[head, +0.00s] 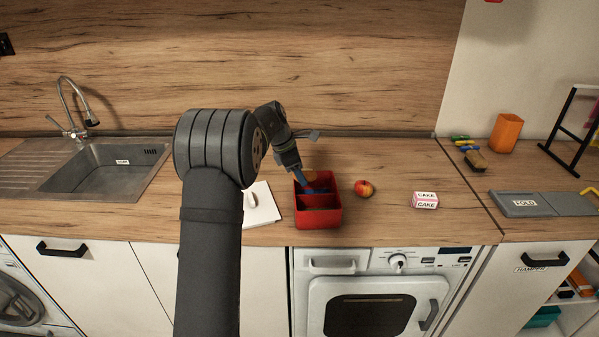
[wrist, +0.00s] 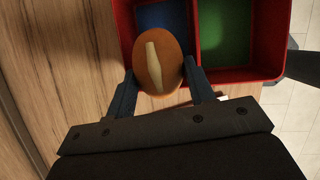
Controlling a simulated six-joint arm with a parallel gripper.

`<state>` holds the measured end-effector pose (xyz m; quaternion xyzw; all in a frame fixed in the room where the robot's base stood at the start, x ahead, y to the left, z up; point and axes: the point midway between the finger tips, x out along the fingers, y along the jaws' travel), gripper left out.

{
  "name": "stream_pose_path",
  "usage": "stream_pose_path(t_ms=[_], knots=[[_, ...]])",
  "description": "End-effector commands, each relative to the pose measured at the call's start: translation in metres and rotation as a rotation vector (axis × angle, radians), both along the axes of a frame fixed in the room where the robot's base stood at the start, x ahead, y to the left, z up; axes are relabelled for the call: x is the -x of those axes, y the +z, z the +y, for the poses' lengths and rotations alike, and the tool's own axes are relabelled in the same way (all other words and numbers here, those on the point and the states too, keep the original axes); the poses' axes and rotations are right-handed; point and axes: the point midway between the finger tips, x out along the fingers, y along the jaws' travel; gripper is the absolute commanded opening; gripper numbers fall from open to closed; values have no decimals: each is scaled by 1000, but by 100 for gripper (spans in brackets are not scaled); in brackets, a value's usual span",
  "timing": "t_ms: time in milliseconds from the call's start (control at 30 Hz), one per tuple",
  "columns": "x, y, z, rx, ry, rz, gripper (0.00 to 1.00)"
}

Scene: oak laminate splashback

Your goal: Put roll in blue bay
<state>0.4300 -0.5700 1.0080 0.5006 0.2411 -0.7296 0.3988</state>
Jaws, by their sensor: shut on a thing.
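My gripper (wrist: 160,72) is shut on a brown bread roll (wrist: 157,62) with a pale slash on top, one blue finger on each side. The red divided box (head: 319,217) stands on the counter in the head view and also shows in the wrist view (wrist: 257,75). Its blue bay (wrist: 160,14) is partly hidden by the roll; its green bay (wrist: 225,35) lies to the right. In the head view my gripper (head: 305,183) points down at the box's back part, and a bit of the roll (head: 311,174) shows behind it. I cannot tell the roll's height over the bay.
A red-yellow apple (head: 364,188) sits right of the box, and a cake carton (head: 425,200) farther right. A white pad (head: 262,206) lies left of the box. The sink (head: 110,170) is far left. An orange cup (head: 506,132) and a grey folded board (head: 540,204) are far right.

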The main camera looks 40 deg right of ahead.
Motion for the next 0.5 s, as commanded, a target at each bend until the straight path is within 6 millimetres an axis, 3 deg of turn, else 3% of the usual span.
stream_pose_path(t_ms=[300,333,433,500], knots=[[0,-10,0,-1,0,1,27],[0,-11,0,0,0,0,51],[0,-10,0,0,0,0,71],[0,-10,0,0,0,0,71]])
